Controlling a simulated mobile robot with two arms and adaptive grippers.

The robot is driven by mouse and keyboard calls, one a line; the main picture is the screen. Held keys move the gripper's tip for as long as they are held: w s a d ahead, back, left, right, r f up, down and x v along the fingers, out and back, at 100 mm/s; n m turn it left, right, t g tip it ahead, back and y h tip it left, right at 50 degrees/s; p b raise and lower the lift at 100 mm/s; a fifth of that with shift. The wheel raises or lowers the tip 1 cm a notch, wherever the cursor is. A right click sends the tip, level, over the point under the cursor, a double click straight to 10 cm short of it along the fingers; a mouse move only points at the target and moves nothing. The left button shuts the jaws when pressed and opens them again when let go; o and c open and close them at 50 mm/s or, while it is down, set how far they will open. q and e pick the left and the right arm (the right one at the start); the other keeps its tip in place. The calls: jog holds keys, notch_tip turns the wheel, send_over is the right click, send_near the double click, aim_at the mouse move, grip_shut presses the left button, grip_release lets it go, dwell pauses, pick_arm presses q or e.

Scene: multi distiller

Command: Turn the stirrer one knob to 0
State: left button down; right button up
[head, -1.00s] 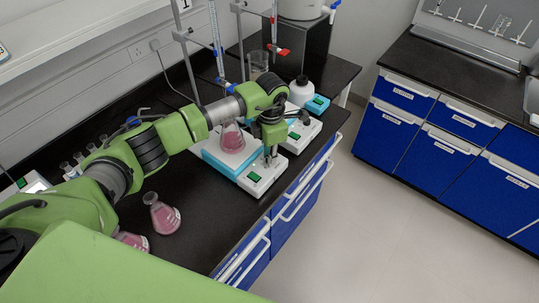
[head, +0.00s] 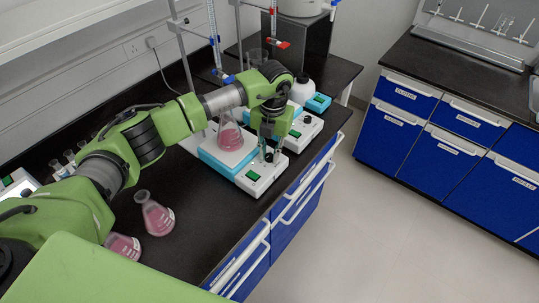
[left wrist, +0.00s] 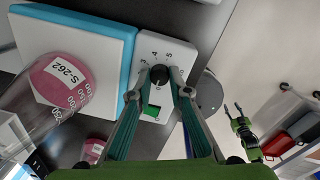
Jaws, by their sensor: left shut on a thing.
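The stirrer (head: 255,182) is a white and blue box with a green display on the bench, and a flask of pink liquid (head: 230,139) stands on its plate. Its black knob (left wrist: 159,74) shows in the left wrist view, with scale numbers on the white panel beyond it. My left gripper (head: 268,157) points down over the stirrer's front panel. In the left wrist view its fingertips (left wrist: 159,88) are closed on both sides of the knob. The knob's pointer mark is too small to read. My right gripper (left wrist: 232,108) shows in the left wrist view, apart from the stirrer, fingers spread and empty.
A second stirrer (head: 303,128) stands just behind, with a white bottle (head: 302,90) near it. Two pink flasks stand on the near bench, one (head: 155,215) upright. Burette stands rise behind. The floor right of the bench is clear.

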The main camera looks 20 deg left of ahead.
pick_arm(q)
jog(key=shift+w+n+b, duration=0.1)
jog(key=shift+n+b, duration=0.25)
jog(key=shift+n, duration=0.95)
jog(key=shift+r, duration=0.1)
jog(key=c, duration=1.9)
grip_release()
jog(key=r, duration=1.2)
jog(key=shift+d, duration=0.25)
jog(key=shift+f, duration=0.1)
